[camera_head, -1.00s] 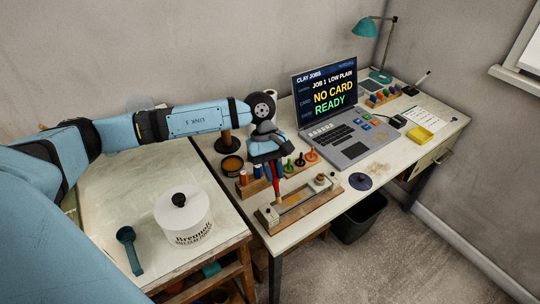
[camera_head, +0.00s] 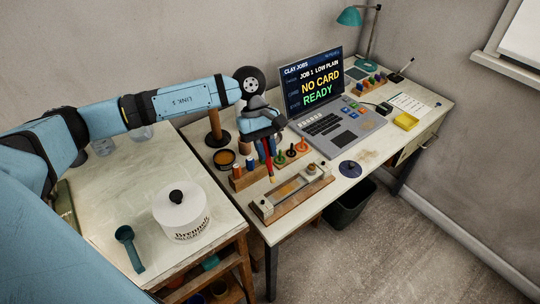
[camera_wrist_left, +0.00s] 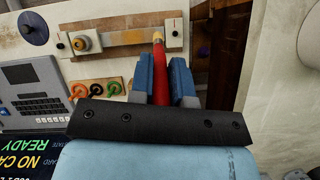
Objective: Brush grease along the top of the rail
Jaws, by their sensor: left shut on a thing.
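My left gripper (camera_head: 268,149) is shut on a red brush (camera_head: 268,166), which points down with its tip at the near-left end of the rail fixture. In the left wrist view the gripper (camera_wrist_left: 161,72) holds the brush (camera_wrist_left: 160,70) between blue fingers. Its pale tip overlaps the rail's right end there; I cannot tell whether it touches. The rail (camera_head: 290,190) is a metal strip with an amber-brown patch, on a wooden base between two end blocks. It also shows in the left wrist view (camera_wrist_left: 115,39). A round tin with amber contents (camera_head: 224,158) stands behind, left.
A wooden rack (camera_head: 250,178) with coloured pegs stands just behind the rail. The laptop (camera_head: 325,120) is behind right, a dark disc (camera_head: 349,168) right of the rail. A white lidded pot (camera_head: 182,215) and teal scoop (camera_head: 128,247) are on the left table.

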